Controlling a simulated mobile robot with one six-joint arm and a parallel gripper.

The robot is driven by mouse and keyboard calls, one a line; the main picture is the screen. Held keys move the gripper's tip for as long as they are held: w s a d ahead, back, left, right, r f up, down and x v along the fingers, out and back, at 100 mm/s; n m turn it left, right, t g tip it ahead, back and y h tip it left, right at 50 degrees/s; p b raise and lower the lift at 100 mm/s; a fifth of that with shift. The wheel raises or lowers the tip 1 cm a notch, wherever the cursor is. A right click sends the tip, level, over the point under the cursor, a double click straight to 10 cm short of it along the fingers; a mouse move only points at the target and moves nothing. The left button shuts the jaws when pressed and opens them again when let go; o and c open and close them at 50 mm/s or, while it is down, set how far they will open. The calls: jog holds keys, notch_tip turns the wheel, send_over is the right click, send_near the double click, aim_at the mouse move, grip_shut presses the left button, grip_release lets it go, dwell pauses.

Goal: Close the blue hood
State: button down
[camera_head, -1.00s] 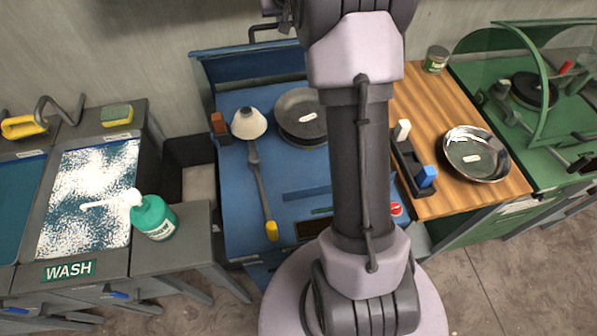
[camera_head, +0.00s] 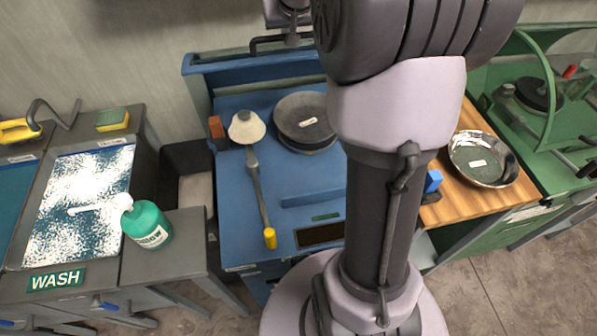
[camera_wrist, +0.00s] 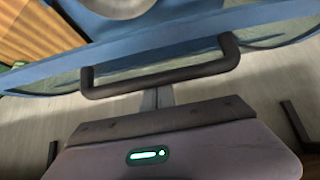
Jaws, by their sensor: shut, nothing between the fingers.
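The blue hood (camera_head: 230,67) is raised at the back of the blue station in the head view. Its dark bar handle (camera_head: 263,40) stands out behind its upper edge, partly hidden by my arm. In the wrist view, the blue edge (camera_wrist: 275,14) crosses the top, with the dark handle (camera_wrist: 195,72) in front of it. My gripper (camera_wrist: 157,92) is shut and empty. Its tips show close to the middle of the handle; I cannot tell whether they touch it. In the head view, my gripper (camera_head: 292,40) is by the handle, at the top.
A metal bowl (camera_head: 480,160) sits on the wooden counter (camera_head: 505,198). A green hood (camera_head: 545,90) stands at right.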

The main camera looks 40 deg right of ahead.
jog(key=shift+s+a+r, duration=0.35)
jog(key=shift+s+r, duration=0.1)
jog(key=shift+s, duration=0.3)
jog(key=shift+s+a+b, duration=0.35)
jog(key=shift+s+b, duration=0.05)
jog(key=shift+s, duration=0.3)
jog(key=shift+s+a+b, duration=0.35)
jog(key=shift+s, duration=0.35)
jog(key=shift+s+a+b, duration=0.35)
jog(key=shift+s+b, duration=0.05)
jog(key=shift+s, duration=0.3)
jog(key=s+a+f+b, duration=0.3)
jog(key=s+f, duration=0.3)
jog(key=s, duration=0.3)
jog(key=s+a+f+b, duration=0.4)
jog(key=s+a+f, duration=0.2)
jog(key=s, duration=0.4)
jog(key=shift+s+a+f+b, duration=0.15)
jog(key=shift+f+b, duration=0.15)
jog(key=shift+f, duration=0.05)
jog(key=shift+r, duration=0.1)
